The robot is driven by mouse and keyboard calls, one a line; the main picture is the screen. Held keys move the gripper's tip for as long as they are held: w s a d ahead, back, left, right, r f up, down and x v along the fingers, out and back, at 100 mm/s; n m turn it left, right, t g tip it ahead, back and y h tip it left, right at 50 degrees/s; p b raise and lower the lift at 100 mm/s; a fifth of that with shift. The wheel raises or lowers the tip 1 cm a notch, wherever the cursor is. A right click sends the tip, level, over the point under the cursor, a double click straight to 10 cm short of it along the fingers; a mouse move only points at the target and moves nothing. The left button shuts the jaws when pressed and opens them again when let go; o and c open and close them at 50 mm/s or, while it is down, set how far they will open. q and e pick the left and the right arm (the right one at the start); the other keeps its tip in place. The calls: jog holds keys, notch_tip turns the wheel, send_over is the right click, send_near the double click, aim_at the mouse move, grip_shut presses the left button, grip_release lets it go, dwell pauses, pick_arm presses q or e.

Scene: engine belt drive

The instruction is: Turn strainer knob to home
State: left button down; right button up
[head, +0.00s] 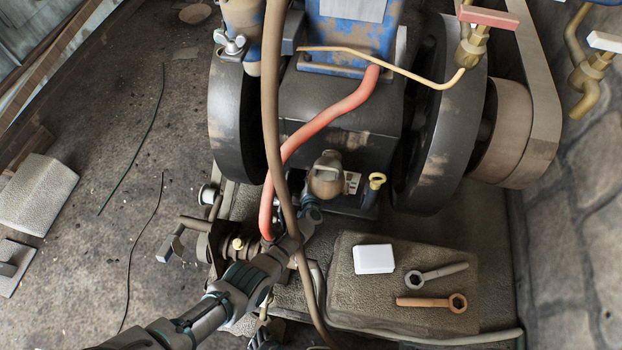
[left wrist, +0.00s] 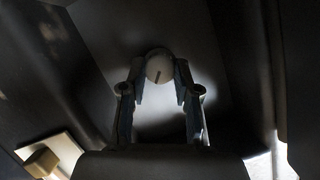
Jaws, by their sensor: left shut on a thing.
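The strainer knob (left wrist: 158,64) is a pale round knob with a dark line on its face. In the left wrist view the line runs from near the middle down toward the lower edge, nearly upright. My left gripper (left wrist: 160,82) is shut on the knob, one fingertip on each side. In the head view my left arm comes up from the lower left. My left gripper (head: 311,208) there is beside the red hose, below a brownish rounded part (head: 327,174) of the engine. Its fingertips and the knob cannot be made out there.
A red hose (head: 320,121) and a brown hose (head: 271,110) hang close to my left gripper. Dark flywheels (head: 447,120) stand either side of the engine. A stone block (head: 349,309) carries a white box (head: 374,259) and two wrenches (head: 430,302). Floor at left is mostly clear.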

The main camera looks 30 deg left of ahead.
pick_arm(q)
jog(key=shift+s+d+f+n+h, duration=0.1)
jog(key=shift+d+f+n+h, duration=0.1)
jog(key=shift+n+h, duration=0.15)
jog(key=c, duration=0.8)
grip_release()
jog(key=shift+c, duration=0.2)
jog(key=shift+r, duration=0.1)
jog(key=v, duration=0.7)
jog(key=shift+s+d, duration=0.15)
jog(key=shift+s, duration=0.05)
